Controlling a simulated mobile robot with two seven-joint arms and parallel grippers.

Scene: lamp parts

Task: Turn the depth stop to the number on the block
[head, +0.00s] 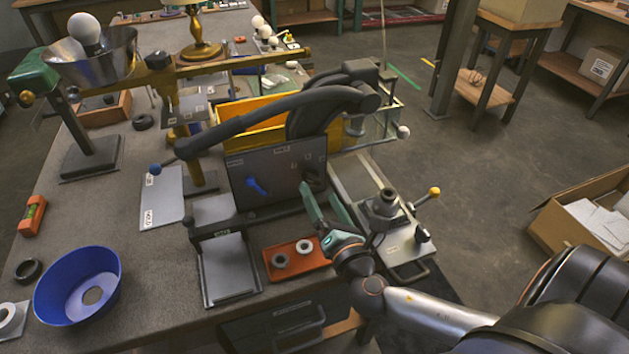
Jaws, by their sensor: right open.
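My right gripper (323,204) comes in from the lower right. Its two green fingers are apart with nothing between them, and they point at the lower right of an upright dark panel (283,166). A dark knob-like part (313,173) sits on the panel just beyond the fingertips; I cannot tell whether they touch it. A blue handle (257,187) is on the panel's left half. The panel's small labels are too small to read. I cannot tell for sure which part is the depth stop or which is the numbered block. My left gripper is not in view.
A long dark curved lever (270,110) passes above the panel. A small press with a yellow ball handle (434,191) stands to the right. A blue bowl (78,284) is at left.

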